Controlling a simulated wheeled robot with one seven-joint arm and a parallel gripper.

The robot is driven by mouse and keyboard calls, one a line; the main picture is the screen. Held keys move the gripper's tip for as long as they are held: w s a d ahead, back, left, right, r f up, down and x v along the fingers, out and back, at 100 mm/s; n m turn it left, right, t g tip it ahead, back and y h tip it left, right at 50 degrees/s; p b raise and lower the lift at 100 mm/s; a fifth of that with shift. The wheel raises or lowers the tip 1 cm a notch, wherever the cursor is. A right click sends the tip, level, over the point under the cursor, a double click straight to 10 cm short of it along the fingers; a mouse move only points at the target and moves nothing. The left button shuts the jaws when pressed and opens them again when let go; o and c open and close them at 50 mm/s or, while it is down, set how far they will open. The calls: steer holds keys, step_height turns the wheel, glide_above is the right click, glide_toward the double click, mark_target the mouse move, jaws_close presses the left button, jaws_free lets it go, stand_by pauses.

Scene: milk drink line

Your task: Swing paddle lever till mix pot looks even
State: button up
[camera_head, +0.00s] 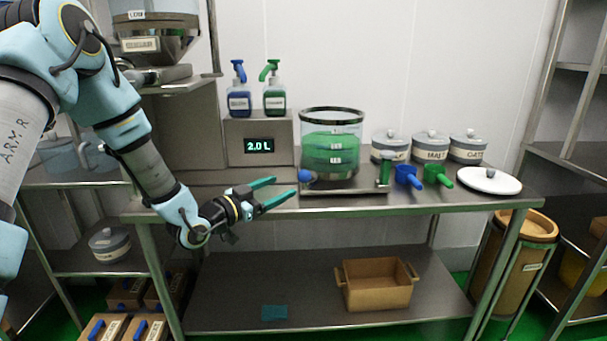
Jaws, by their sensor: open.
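The mix pot (331,122) is a clear round vessel with a dark rim, standing on a metal base on the table. Its green contents (322,150) show lighter and darker bands, with small level labels. A blue ball knob (306,176) sits low at the pot's left front; it looks like the paddle lever's end, but the lever's shaft is hard to make out. My gripper (285,189) is open and empty, its two green fingers pointing right, just left of the knob and apart from it in the picture. Whether the depth matches cannot be told.
A green-handled tap (384,170) stands at the base's right. Blue (408,177) and green (437,176) scoops, lidded canisters (430,146) and a white lid (489,181) lie further right. Two spray bottles (239,92) stand on the box with the 2.0 L display (259,146).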

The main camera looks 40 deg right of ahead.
mark_target(300, 178)
steer(key=d+p, duration=0.1)
steer(key=d, duration=0.2)
steer(key=d+p, duration=0.1)
steer(key=d, duration=0.3)
steer(key=d+p, duration=0.1)
steer(key=d, duration=0.2)
steer(key=shift+w+d, duration=0.15)
steer(key=shift+w, duration=0.2)
jaws_close()
stand_by(0.9)
